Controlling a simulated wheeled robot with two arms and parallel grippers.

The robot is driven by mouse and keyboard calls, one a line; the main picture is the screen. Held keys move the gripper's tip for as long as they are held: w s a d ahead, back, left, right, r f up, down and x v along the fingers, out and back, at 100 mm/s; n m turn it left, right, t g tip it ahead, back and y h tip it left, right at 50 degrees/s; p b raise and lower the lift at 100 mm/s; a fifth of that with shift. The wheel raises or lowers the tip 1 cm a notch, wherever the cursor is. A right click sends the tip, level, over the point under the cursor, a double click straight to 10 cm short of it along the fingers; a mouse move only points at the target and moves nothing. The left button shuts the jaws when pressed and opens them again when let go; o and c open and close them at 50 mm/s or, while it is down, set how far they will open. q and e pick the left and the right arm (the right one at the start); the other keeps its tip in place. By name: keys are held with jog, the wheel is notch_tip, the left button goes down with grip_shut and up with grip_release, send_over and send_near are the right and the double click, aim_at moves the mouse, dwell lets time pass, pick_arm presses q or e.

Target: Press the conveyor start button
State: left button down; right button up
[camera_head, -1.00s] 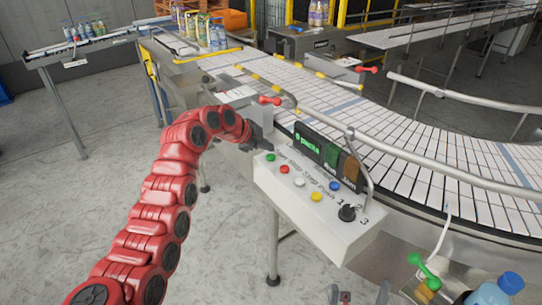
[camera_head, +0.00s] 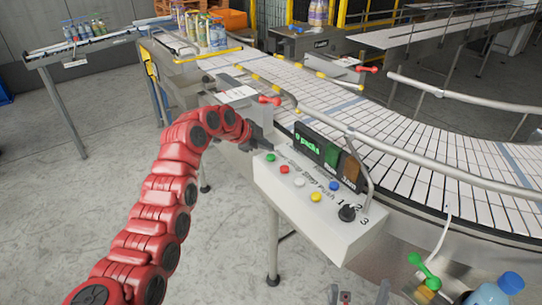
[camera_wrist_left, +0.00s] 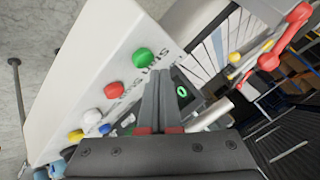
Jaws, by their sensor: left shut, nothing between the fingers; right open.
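The control box (camera_head: 330,232) has a sloped white panel. A green button (camera_head: 270,157) sits at its far left corner, and a red button (camera_head: 284,169) is beside it. In the left wrist view the green button (camera_wrist_left: 143,57) has lettering next to it that looks like START. My left gripper (camera_head: 264,146) is shut and empty, close to the green button. In the wrist view its fingertips (camera_wrist_left: 160,75) are just right of that button, with a visible gap. My right gripper (camera_head: 360,293) shows only as open fingertips at the bottom edge.
White, blue and yellow buttons and a black selector knob (camera_head: 347,213) share the panel. A lit display (camera_head: 308,142) stands behind it, with a curved metal rail (camera_head: 367,180) at its right end. The conveyor (camera_head: 400,135) runs behind. A blue-capped bottle (camera_head: 497,290) is at lower right.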

pick_arm(q)
jog(key=shift+f+b, duration=0.45)
jog(key=shift+b, duration=0.4)
